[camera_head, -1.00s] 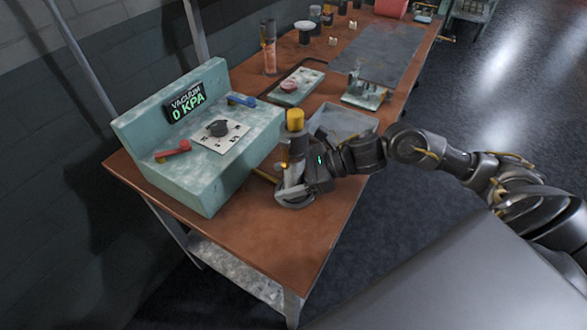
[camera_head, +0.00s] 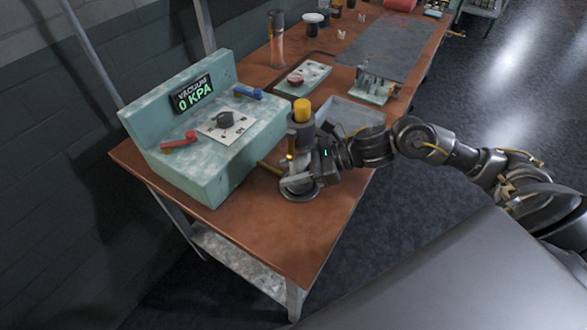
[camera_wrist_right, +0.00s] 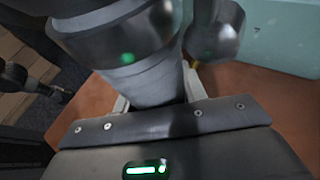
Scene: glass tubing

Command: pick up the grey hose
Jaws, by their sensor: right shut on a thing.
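My right gripper (camera_head: 297,180) is low over the near part of the brown table, in front of the green vacuum box. In the right wrist view its jaws are shut on a grey, tapering tube-like piece (camera_wrist_right: 150,82), which I take to be the grey hose. A wide, dark shiny collar (camera_wrist_right: 118,32) sits on this piece. In the head view the hand hides much of the piece, and a round grey base shows below it. A yellow-topped grey cylinder (camera_head: 302,110) stands upright just behind the hand.
The vacuum box (camera_head: 215,180) with red and blue levers stands left of the hand, its display reading 0 KPA. A brass stub (camera_head: 268,168) sticks out of it near the hand. A grey tray (camera_head: 350,115) lies behind my wrist. The table's front corner is clear.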

